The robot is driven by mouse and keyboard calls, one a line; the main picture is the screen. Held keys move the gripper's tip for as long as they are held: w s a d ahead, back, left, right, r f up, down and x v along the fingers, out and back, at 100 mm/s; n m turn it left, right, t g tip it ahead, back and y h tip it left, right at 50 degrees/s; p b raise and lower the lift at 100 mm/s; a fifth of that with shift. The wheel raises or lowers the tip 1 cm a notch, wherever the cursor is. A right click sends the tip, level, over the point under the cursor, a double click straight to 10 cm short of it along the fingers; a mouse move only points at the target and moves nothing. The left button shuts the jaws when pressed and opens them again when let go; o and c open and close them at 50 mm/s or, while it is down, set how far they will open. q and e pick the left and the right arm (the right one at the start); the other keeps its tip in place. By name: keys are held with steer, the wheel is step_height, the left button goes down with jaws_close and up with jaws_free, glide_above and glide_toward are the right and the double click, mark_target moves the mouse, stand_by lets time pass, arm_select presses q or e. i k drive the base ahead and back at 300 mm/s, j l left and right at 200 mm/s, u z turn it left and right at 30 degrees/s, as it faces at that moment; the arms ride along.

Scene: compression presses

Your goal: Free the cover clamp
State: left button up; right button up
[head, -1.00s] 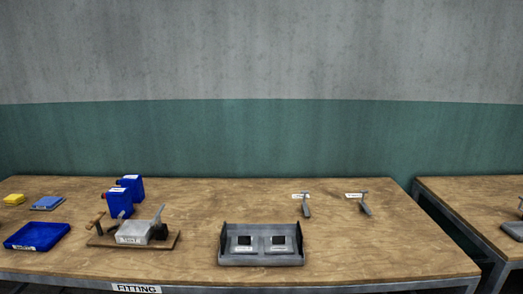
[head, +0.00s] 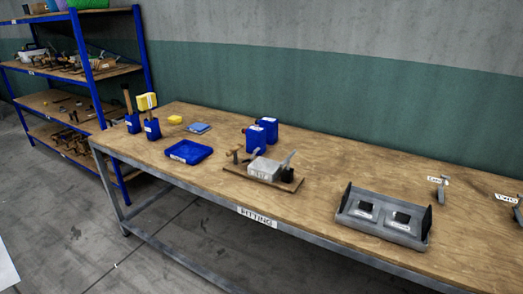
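A small clamp fixture stands on the workbench in the head view. It has a wooden base (head: 234,178), a light grey labelled block (head: 264,168), a knobbed handle (head: 236,155) at its left and a raised grey lever (head: 289,158) beside a dark part at its right. I cannot tell which part holds the cover, or whether it is clamped. Neither of my grippers shows in the head view.
The bench (head: 320,160) also holds a blue tray (head: 189,152), blue canisters (head: 256,137), a grey two-slot holder (head: 385,217) and tools (head: 441,188) at right. A blue shelving rack (head: 84,70) stands left. Open floor (head: 70,220) lies in front.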

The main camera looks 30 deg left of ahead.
mark_target(257, 149)
steer(key=i+j, duration=0.7)
steer(key=j, duration=0.25)
steer(key=i+j, duration=0.65)
steer(key=j, duration=0.3)
